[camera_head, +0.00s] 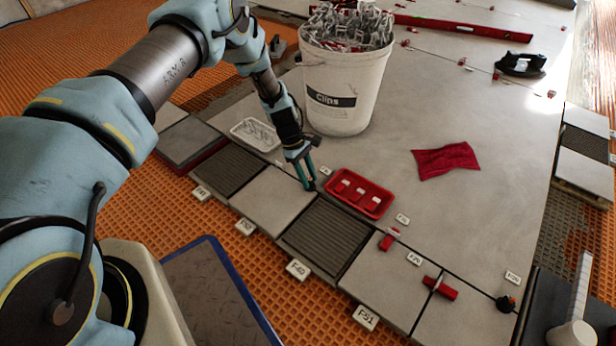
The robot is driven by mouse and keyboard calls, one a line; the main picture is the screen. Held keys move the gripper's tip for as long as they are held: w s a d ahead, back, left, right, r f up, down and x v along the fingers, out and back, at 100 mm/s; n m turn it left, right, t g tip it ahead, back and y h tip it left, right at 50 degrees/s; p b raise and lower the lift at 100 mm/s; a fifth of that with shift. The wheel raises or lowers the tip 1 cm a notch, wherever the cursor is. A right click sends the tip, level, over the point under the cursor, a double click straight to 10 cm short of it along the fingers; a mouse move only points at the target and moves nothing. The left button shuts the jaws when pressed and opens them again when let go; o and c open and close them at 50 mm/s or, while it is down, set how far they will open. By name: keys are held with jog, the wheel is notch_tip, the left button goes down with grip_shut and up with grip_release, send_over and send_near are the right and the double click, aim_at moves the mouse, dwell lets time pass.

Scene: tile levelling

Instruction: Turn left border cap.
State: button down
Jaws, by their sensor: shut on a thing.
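My gripper (306,176) points down at the joint between the pale border tiles and the large tile field, left of the red tray. It is shut on a small dark piece (311,186) at the joint, which looks like the left border cap. The fingers hide most of it, so I cannot tell how far it is turned.
A red tray (382,206) with several red pieces lies close right of my gripper. A white bucket of clips (343,90) stands behind it. A red cloth (445,161) lies on the tiles. A white-headed mallet (572,333) is at front right.

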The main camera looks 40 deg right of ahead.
jog(key=m+y, duration=0.1)
jog(key=m, duration=0.1)
jog(key=m+b, duration=0.1)
jog(key=m, duration=0.1)
jog(key=shift+d+f+m+y, duration=0.1)
jog(key=shift+d+m+y, duration=0.05)
jog(key=shift+m+y, duration=0.2)
jog(key=m+y+b, duration=0.1)
jog(key=m+y, duration=0.1)
jog(key=m, duration=0.2)
jog(key=shift+d+m, duration=0.1)
jog(key=shift+m, duration=0.15)
jog(key=m, duration=0.2)
jog(key=m+t+y, duration=0.1)
jog(key=m, duration=0.1)
jog(key=shift+s+t+b, duration=0.15)
jog(key=shift+t+b, duration=0.15)
jog(key=shift+b, duration=0.1)
jog(key=shift+s+d+m+t+y, duration=0.1)
jog(key=shift+m+t+y, duration=0.25)
jog(key=shift+m, duration=0.9)
jog(key=shift+m+t+y, duration=0.2)
jog(key=shift+m+t, duration=0.25)
jog(key=shift+m, duration=0.8)
jog(key=c, duration=0.5)
grip_release()
